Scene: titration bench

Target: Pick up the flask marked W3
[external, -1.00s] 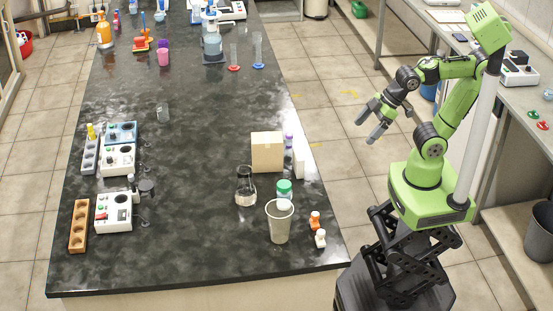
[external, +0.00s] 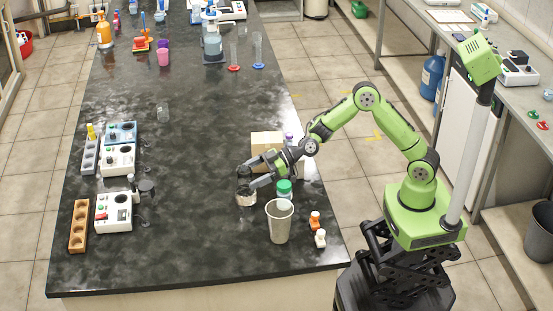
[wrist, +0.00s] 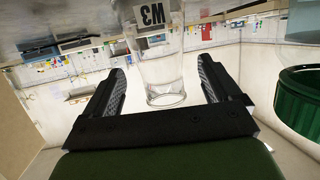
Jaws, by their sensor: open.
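The clear glass flask marked W3 (wrist: 163,62) is in the wrist view, between and just beyond my fingertips, its label appearing upside down. In the external view the flask (external: 246,198) stands on the dark bench, its upper part hidden by my gripper. My gripper (external: 246,177) is open at the flask, with the fingers around its upper part. In the wrist view, the two fingers of my gripper (wrist: 163,85) are spread apart. I cannot tell whether either finger touches the glass.
A green-capped jar (external: 284,188) stands close to the right of the flask, with its green cap (wrist: 300,95) at the wrist view's right. A tan box (external: 266,143) is behind my gripper. A grey cup (external: 279,222) stands in front. The bench left of the flask is clear.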

